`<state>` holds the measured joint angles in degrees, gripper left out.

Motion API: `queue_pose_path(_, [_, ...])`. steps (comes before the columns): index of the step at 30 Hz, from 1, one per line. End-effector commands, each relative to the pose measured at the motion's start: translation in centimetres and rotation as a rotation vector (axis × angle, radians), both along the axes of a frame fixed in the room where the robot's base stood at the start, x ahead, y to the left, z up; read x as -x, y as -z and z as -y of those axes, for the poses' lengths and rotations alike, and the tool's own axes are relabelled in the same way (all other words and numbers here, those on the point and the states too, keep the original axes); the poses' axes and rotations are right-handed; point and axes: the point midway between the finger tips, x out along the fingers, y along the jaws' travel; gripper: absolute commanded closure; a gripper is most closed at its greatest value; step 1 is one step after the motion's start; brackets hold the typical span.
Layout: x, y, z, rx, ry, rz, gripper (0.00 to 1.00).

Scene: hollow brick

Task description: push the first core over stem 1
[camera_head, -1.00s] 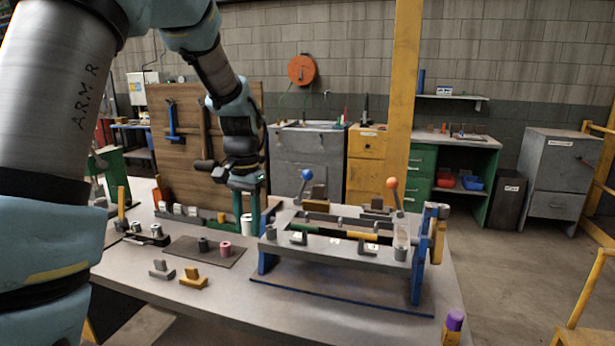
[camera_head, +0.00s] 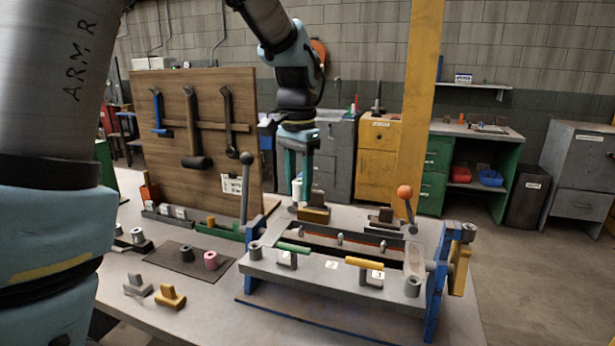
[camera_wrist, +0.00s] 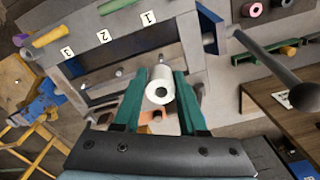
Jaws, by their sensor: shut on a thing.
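My gripper (camera_head: 297,180) has green fingers shut on a white core (camera_head: 297,190) with a dark hole in its end. The wrist view shows the core (camera_wrist: 160,88) between the fingers (camera_wrist: 160,100). The fixture (camera_head: 330,280) has a trough with several grey stems in a row. The leftmost visible stem (camera_head: 300,232), on the side of label 1, is below the held core in the head view, with a gap between them. The wrist view shows label 1 (camera_wrist: 148,17) beyond the core. The core covers part of the trough there, so exact alignment cannot be told.
A lever with a dark ball (camera_head: 246,158) rises at the fixture's left; an orange-ball lever (camera_head: 404,192) stands at the right. Dark (camera_head: 187,254) and pink (camera_head: 210,260) cores stand on a mat. A tool board (camera_head: 190,110) is behind.

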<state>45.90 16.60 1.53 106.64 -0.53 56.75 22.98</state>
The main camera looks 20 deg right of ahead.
Motion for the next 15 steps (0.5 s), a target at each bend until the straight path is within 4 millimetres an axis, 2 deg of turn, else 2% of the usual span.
queue_pose_path(8, [0.0,0.8,0.0,0.000,0.001,0.000,1.00])
queue_pose_path(15, [0.1,2.8,0.0,0.000,0.001,0.000,1.00])
